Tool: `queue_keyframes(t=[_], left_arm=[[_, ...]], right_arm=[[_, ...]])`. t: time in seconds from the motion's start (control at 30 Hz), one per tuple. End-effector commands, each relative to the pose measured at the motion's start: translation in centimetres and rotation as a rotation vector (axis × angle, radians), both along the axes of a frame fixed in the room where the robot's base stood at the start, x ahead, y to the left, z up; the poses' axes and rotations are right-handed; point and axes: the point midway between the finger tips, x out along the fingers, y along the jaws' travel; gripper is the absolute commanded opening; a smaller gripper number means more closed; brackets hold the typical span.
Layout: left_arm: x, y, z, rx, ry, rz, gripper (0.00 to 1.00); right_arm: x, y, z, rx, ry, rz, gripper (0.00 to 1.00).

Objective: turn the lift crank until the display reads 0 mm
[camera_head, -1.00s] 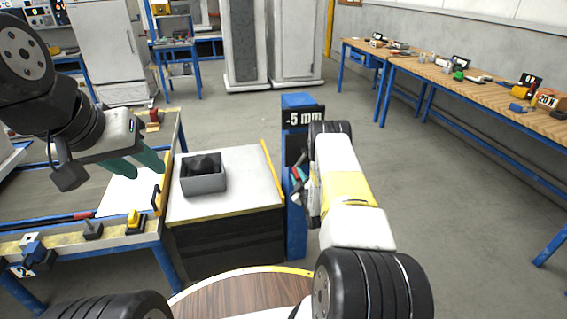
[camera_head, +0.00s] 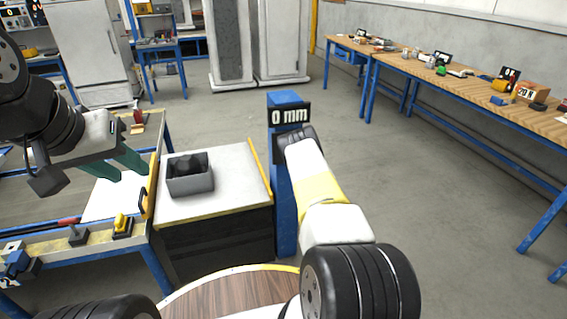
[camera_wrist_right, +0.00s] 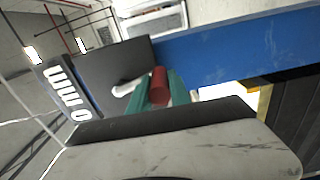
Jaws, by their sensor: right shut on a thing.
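The display (camera_head: 290,116) at the top of the blue post (camera_head: 286,226) reads 0 mm in the head view. It also shows, turned sideways, in the right wrist view (camera_wrist_right: 68,94). The crank's red handle (camera_wrist_right: 159,86) sits between the green fingers of my right gripper (camera_wrist_right: 158,90), which is shut on it. The crank's light metal arm (camera_wrist_right: 125,88) shows beside the handle. In the head view my right arm hides the crank and the right gripper. My left gripper (camera_head: 122,165) has green fingers that look apart and empty, above the left table.
A grey bin (camera_head: 190,182) with dark contents stands on the lift platform (camera_head: 230,200), beside the post. A blue-framed table (camera_head: 95,245) is at the left. A long wooden bench (camera_head: 450,88) with small items runs along the right wall. The floor between is clear.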

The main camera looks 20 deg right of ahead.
Motion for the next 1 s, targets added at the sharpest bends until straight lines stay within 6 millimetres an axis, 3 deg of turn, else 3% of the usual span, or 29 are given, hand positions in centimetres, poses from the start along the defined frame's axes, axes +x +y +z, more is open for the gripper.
queue_keyframes(t=[0.2,0.7,0.73,0.8,1.0], left_arm=[[0.00,0.00,0.00,0.000,0.000,0.000,0.36],[0.00,0.00,0.00,0.000,0.000,0.000,0.36],[0.00,0.00,0.00,0.000,0.000,0.000,0.36],[0.00,0.00,0.00,0.000,0.000,0.000,0.36],[0.00,0.00,0.00,0.000,0.000,0.000,0.36]], right_arm=[[-0.12,-1.00,0.06,0.000,0.003,-0.008,0.00],[-0.13,-1.20,0.13,0.002,0.002,-0.011,0.00],[-0.13,-1.20,0.13,0.002,0.002,-0.011,0.29],[-0.11,-1.16,0.15,0.002,0.002,-0.010,0.43],[-0.04,-0.95,0.18,0.003,0.001,-0.006,0.45]])
